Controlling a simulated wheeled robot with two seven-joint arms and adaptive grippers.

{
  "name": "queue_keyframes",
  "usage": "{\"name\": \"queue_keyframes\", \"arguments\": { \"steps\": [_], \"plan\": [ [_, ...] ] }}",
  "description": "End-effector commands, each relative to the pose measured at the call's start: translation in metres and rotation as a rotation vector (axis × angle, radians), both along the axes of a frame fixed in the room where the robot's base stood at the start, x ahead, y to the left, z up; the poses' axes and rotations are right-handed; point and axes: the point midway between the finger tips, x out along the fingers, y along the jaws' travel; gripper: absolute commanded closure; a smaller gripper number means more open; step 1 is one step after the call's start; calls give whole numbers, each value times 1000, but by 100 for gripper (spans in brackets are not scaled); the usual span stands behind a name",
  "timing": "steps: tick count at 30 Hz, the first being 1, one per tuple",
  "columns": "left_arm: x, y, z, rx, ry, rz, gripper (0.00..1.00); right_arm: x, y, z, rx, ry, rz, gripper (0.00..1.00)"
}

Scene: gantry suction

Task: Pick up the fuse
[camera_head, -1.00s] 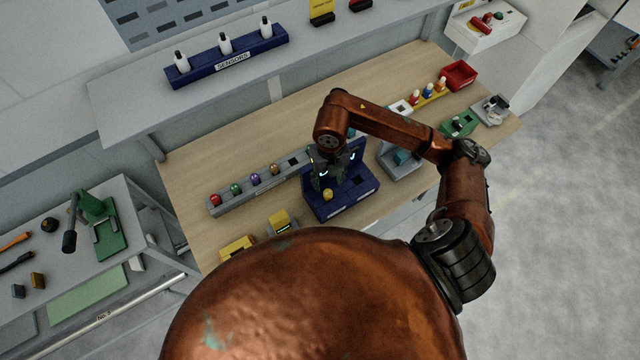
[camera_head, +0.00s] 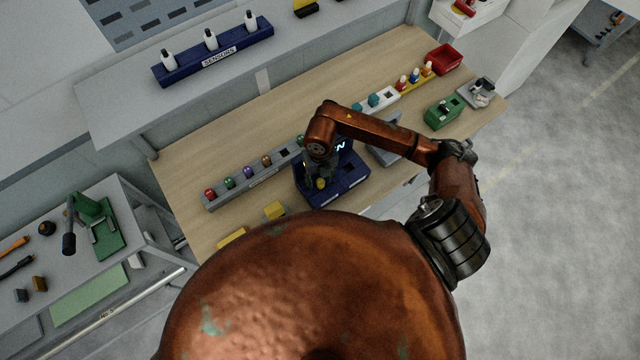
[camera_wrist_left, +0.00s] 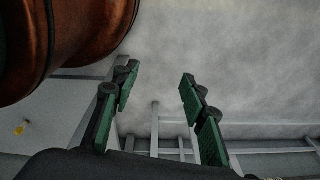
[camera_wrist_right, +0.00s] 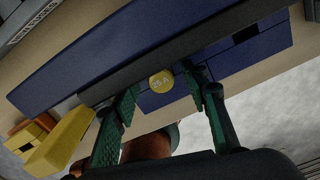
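The fuse (camera_wrist_right: 161,82) is a round yellow cap marked 25 A, seated in a dark blue block (camera_wrist_right: 235,62) in the right wrist view. In the head view the fuse (camera_head: 321,184) shows small and yellow at the front of the blue block (camera_head: 345,187). My right gripper (camera_wrist_right: 161,86) is open, its two green fingers on either side of the fuse with gaps between. In the head view the right gripper (camera_head: 317,176) is over the block, partly hidden by its own arm. My left gripper (camera_wrist_left: 158,75) is open and empty, away from the bench, over the floor.
A grey rack (camera_head: 257,177) with several coloured knobs stands left of the block. Yellow blocks (camera_head: 274,210) lie at the front edge. A grey tray (camera_head: 387,150), a green box (camera_head: 443,112) and a red bin (camera_head: 444,59) are to the right. Bare wood lies behind the rack.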

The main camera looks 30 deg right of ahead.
Motion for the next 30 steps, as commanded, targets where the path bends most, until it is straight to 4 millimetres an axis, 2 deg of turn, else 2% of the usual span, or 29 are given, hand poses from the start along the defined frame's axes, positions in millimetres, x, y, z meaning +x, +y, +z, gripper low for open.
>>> {"name": "queue_keyframes", "arguments": {
  "steps": [2,11,17,26,30],
  "plan": [
    [-3,0,0,1,4,0,60,0,0,0,0,0,0,66],
    [-18,1,-1,2,23,5,60,0,0,0,0,0,-1,86],
    [-19,1,-2,2,24,5,60,0,0,1,0,0,-1,100],
    [-15,1,0,1,19,3,60,0,0,3,0,-1,0,100],
    [-13,1,10,2,17,4,60,1,0,19,0,-3,3,100]
  ]
}}
